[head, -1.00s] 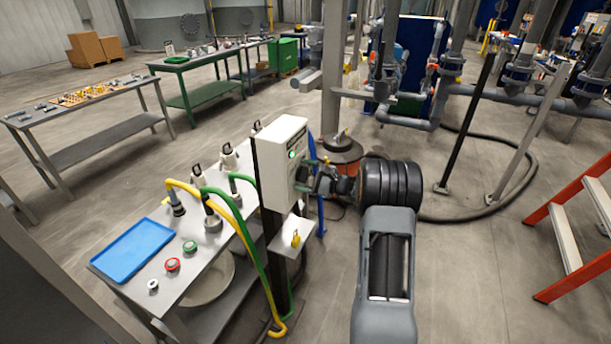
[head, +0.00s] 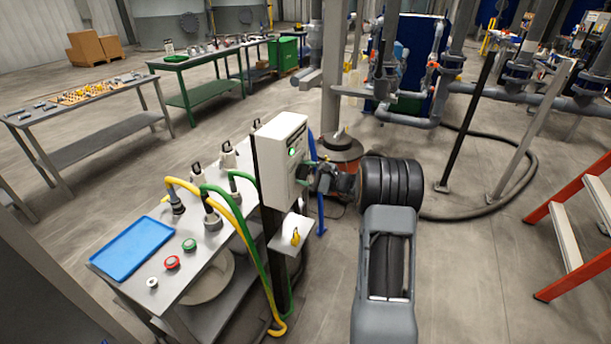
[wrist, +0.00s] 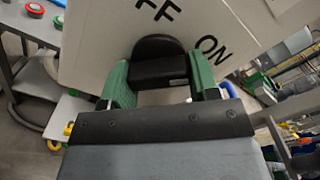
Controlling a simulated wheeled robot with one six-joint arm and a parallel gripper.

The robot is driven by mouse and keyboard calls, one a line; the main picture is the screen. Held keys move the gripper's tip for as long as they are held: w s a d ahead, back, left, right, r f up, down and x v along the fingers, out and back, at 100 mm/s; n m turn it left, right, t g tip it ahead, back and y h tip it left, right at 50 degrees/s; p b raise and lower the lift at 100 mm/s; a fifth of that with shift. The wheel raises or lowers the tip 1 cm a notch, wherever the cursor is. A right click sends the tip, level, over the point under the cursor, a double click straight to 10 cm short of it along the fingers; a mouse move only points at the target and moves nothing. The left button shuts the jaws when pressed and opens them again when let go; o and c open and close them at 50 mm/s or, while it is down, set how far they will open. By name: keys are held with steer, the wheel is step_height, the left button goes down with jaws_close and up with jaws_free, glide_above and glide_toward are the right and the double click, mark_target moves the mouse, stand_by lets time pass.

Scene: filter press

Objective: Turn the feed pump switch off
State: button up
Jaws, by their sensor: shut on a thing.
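A black switch knob (wrist: 159,62) sits below and between these words. My gripper (wrist: 160,85) has green-padded fingers on both sides of the knob and is shut on it. In the head view my gripper (head: 310,178) is at the front of the box, partly hidden by my wrist.
A bench (head: 215,262) left of the box holds a blue tray (head: 132,248), red and green caps, and yellow and green hoses. A small shelf (head: 290,232) with a yellow item is below the box. An orange ladder (head: 570,225) stands at the right.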

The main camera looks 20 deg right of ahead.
steer(key=f+n+b, duration=0.1)
steer(key=b, duration=0.4)
steer(key=shift+n, duration=0.4)
steer(key=n+b, duration=0.1)
steer(key=b, duration=0.3)
steer(key=shift+f+n, duration=0.1)
steer(key=shift+n, duration=0.3)
steer(key=n+b, duration=0.1)
steer(key=b, duration=0.3)
steer(key=n+b, duration=0.2)
steer(key=b, duration=0.1)
steer(key=n+b, duration=0.2)
steer(key=b, duration=0.2)
steer(key=shift+r+b, duration=0.25)
steer(key=shift+b, duration=0.05)
steer(key=n+b, duration=0.1)
steer(key=b, duration=0.1)
steer(key=n+b, duration=0.3)
steer(key=b, duration=0.2)
steer(key=shift+r+n, duration=0.25)
steer(key=shift+n, duration=0.15)
steer(key=n+b, duration=0.4)
steer(key=shift+r, duration=0.4)
steer(key=shift+r+n+b, duration=0.1)
steer(key=shift+n+b, duration=0.2)
steer(key=shift+b, duration=0.15)
steer(key=o, duration=0.9)
